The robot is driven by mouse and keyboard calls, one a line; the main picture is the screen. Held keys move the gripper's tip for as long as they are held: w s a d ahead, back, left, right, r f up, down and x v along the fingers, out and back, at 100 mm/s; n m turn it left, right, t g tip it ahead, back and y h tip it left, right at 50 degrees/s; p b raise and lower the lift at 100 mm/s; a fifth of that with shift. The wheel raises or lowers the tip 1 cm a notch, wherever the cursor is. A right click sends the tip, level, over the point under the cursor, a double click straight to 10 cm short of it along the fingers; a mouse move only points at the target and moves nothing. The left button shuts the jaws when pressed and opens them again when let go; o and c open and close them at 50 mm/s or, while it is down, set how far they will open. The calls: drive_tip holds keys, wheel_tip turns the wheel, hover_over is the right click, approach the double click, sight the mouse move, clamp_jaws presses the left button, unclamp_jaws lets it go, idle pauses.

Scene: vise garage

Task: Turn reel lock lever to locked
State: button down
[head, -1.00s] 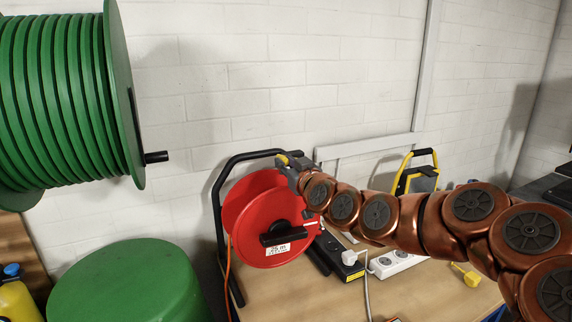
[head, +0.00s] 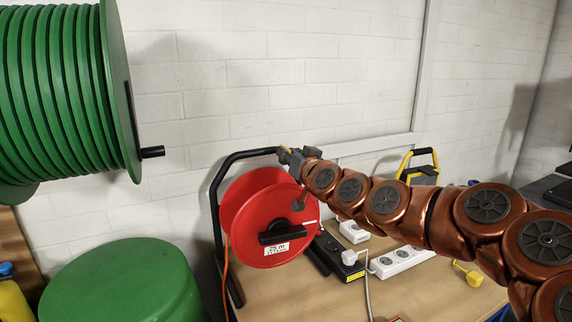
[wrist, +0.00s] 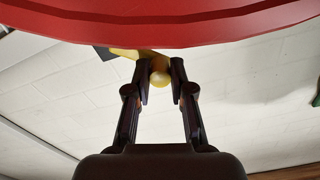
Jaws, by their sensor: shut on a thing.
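A red cable reel (head: 265,222) stands on the workbench in a black tubular frame (head: 217,205), with a black handle on its face. The lock lever, a yellow piece with a rounded knob (wrist: 160,79), is at the top of the reel, mostly hidden by my gripper in the head view. My gripper (head: 287,156) reaches in from the right to the reel's top. In the wrist view, its fingertips (wrist: 160,70) are shut on the yellow knob, just below the red reel rim.
A large green hose reel (head: 70,95) hangs at upper left, above a green drum (head: 125,285). Black and white power strips (head: 402,260), a yellow plug (head: 467,273) and a yellow-black work light (head: 419,172) are on the bench (head: 310,300). The wall is close behind.

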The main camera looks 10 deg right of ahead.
drive_tip(key=shift+w+d+r+m+b, duration=0.1)
drive_tip(key=shift+d+r+m+b, duration=0.35)
drive_tip(key=shift+m, duration=1.15)
drive_tip(key=shift+w+d+r+m+b, duration=0.15)
drive_tip(key=shift+d+m, duration=0.55)
drive_tip(key=shift+m, duration=0.9)
drive_tip(key=shift+w+d+r+m+b, duration=0.1)
drive_tip(key=shift+d+r+m+b, duration=0.35)
drive_tip(key=shift+m, duration=1.15)
drive_tip(key=shift+d+f, duration=0.2)
drive_tip(key=c, duration=1)
unclamp_jaws()
